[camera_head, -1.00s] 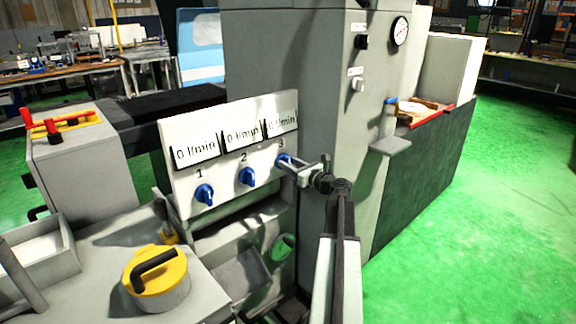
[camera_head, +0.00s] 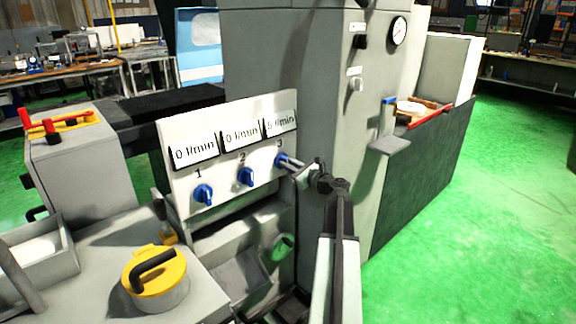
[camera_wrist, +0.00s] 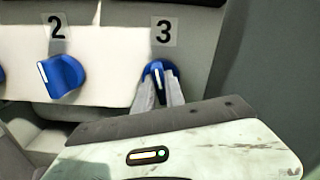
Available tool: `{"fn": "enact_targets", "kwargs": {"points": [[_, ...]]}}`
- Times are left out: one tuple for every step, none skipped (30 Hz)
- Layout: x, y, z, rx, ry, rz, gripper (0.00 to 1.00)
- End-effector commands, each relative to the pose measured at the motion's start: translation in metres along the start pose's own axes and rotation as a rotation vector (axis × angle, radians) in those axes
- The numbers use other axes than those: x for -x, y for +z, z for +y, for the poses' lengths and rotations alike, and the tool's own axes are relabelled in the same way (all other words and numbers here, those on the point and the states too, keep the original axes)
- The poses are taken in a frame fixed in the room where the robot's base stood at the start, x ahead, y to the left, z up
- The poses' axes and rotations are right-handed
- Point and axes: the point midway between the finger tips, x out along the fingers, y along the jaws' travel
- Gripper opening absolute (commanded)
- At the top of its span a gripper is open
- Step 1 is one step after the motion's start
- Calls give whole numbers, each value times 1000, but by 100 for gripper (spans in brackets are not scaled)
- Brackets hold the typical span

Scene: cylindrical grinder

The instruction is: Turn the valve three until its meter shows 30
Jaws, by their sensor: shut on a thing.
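The white valve panel (camera_head: 222,178) carries three blue knobs labelled 1, 2 and 3. My gripper (camera_head: 290,163) is at valve three (camera_head: 281,160), at the panel's right end. In the wrist view my gripper (camera_wrist: 160,92) has its two fingers on either side of valve three (camera_wrist: 154,69), shut on its grip. The meter above valve three (camera_head: 281,122) reads 5 l/min. Valve one (camera_head: 203,194) and valve two (camera_head: 245,177) stand free, and their meters read 0 l/min.
A yellow-topped cylinder with a black handle (camera_head: 155,272) stands on the grey bench at lower left. A tall grey cabinet (camera_head: 320,100) rises right behind the panel. Green floor (camera_head: 470,230) lies open at right.

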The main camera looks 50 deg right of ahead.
Motion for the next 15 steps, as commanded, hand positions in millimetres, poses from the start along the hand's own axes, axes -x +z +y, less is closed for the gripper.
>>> {"fn": "enact_targets", "kwargs": {"points": [[-1,1,1,42,1,-2,0],[-1,1,1,71,1,-2,0],[-1,1,2,109,1,-2,0],[-1,1,2,138,1,-2,0],[-1,1,2,166,1,-2,0],[-1,1,2,205,1,-3,0],[-1,1,2,233,1,-3,0],[-1,1,2,261,1,-3,0],[-1,0,3,299,1,-3,0],[-1,0,3,328,1,-3,0],[-1,0,3,356,1,-3,0],[-1,0,3,394,1,-3,0],[-1,0,3,423,1,-3,0],[-1,0,4,451,1,-3,0],[-1,0,4,489,0,-3,0]]}}
